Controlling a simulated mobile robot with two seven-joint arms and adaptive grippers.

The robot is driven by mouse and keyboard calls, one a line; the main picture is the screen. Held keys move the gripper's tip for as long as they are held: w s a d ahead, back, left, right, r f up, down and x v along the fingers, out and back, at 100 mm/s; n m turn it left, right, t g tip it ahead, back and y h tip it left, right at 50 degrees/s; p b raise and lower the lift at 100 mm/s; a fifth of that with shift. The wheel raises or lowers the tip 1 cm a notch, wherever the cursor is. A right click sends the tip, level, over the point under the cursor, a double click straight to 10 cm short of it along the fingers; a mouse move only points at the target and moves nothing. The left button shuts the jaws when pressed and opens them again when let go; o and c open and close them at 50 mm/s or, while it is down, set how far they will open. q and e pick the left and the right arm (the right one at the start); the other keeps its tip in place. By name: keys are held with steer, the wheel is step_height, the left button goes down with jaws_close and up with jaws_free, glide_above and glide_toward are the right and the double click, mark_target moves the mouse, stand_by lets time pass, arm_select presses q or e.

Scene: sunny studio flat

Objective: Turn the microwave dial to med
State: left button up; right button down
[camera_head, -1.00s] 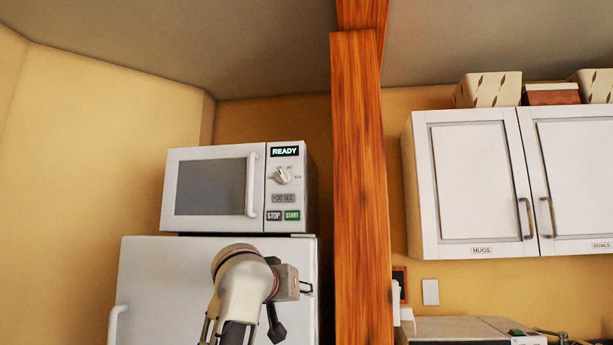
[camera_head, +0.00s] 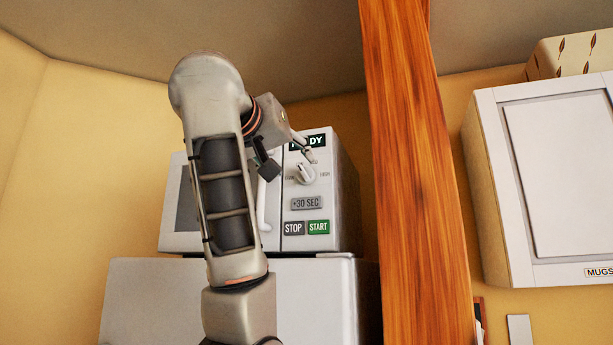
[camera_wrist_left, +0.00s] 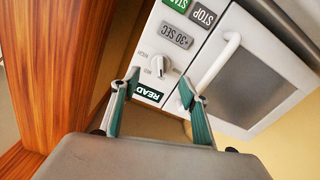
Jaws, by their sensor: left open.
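The white microwave (camera_head: 346,205) shows READY on its display, partly covered by my gripper. Its pale dial (camera_head: 306,174) is below the display, with a HIGH label to its right; the setting cannot be told. The dial also shows in the left wrist view (camera_wrist_left: 157,64), near HIGH and MED labels. My left gripper (camera_head: 288,161) is open in front of the panel, one finger over the display's lower part and just above the dial, the other to its left. In the left wrist view the green-padded fingers (camera_wrist_left: 160,84) are apart, with nothing between the tips. My right gripper is out of view.
The microwave's door handle (camera_wrist_left: 213,65) stands out beside the panel. Below the dial are the +30 SEC (camera_head: 306,203), STOP (camera_head: 293,228) and START (camera_head: 318,227) buttons. The microwave stands on a white appliance (camera_head: 310,300). A wooden post (camera_head: 415,180) rises to the right.

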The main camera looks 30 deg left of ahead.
mark_target(303, 173)
arm_select(q)
steer(key=x, duration=0.3)
steer(key=p+x, duration=0.1)
steer(key=x, duration=0.1)
steer(key=shift+w+a+p, duration=0.3)
steer(key=shift+w, duration=0.05)
steer(key=shift+w+f, duration=0.1)
steer(key=shift+w, duration=0.55)
steer(key=c, duration=1.1)
